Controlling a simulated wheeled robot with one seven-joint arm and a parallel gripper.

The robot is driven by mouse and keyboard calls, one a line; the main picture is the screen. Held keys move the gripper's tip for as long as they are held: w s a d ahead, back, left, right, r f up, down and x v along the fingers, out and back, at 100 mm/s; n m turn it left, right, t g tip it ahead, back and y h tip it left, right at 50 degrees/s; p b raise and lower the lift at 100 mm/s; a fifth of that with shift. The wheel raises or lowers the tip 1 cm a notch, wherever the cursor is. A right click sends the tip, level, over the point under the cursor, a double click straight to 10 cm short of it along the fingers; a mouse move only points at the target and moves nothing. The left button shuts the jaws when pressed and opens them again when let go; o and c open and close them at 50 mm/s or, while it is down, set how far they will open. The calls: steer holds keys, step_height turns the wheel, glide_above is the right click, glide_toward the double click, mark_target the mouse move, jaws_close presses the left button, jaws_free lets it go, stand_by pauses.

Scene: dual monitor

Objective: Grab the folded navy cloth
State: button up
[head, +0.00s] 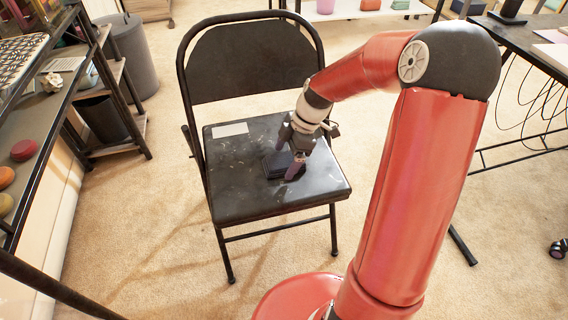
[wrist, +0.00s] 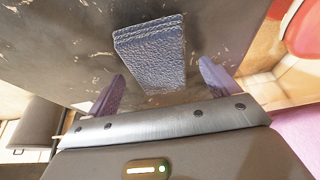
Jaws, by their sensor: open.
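The folded navy cloth (head: 274,166) lies flat on the seat of a black folding chair (head: 228,195). In the wrist view the cloth (wrist: 150,52) shows as a textured blue rectangle with layered edges at its far end. My gripper (head: 290,165) is over the seat at the cloth, partly hiding it in the head view. In the wrist view the two purple fingers of my gripper (wrist: 160,88) are apart, one toward each side of the cloth's near end. Nothing is held. Whether the fingers touch the cloth or seat cannot be told.
A pale flat card (head: 230,130) lies on the seat's back left corner. The chair backrest (head: 250,60) rises behind the seat. A shelf rack (head: 100,75) stands at the left, and a dark desk (head: 530,45) at the right. Carpet around the chair is clear.

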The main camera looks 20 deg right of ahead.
steer(key=shift+c, duration=0.5)
steer(key=c, duration=1)
steer(key=shift+o, duration=0.2)
